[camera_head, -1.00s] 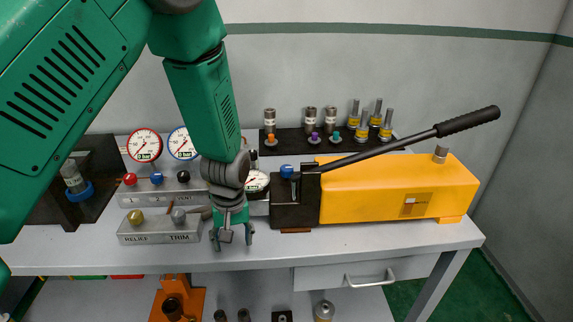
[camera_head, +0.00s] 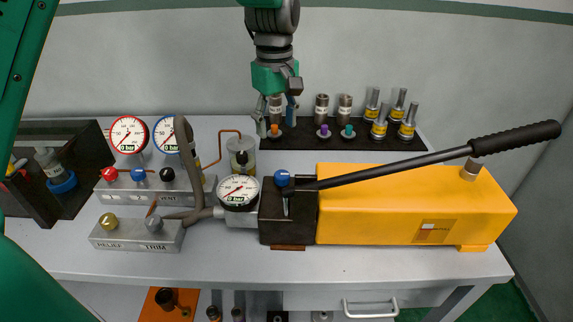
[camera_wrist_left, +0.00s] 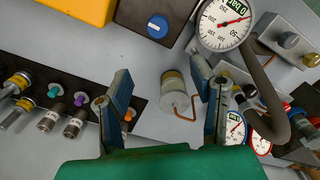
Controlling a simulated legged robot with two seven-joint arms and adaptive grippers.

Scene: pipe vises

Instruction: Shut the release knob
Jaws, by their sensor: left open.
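The release knob appears to be the blue knob (camera_head: 282,178) on the dark valve block (camera_head: 288,222) at the left end of the yellow hand pump (camera_head: 400,212). In the left wrist view a round blue cap (camera_wrist_left: 158,27) shows on the dark block beside the yellow body. My left gripper (camera_head: 277,114) is open and points down, behind the knob, near the rear rack. In the left wrist view its two fingers (camera_wrist_left: 164,92) stand apart with nothing between them. The orange-topped fitting is partly behind a finger. My right gripper is not in view.
A long black lever (camera_head: 430,155) slants over the pump. A gauge (camera_head: 239,191), a small canister (camera_head: 241,155) and a bent hose (camera_head: 188,150) stand left of the valve block. A dark rack (camera_head: 355,137) with several fittings is behind. The bench front (camera_head: 220,265) is clear.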

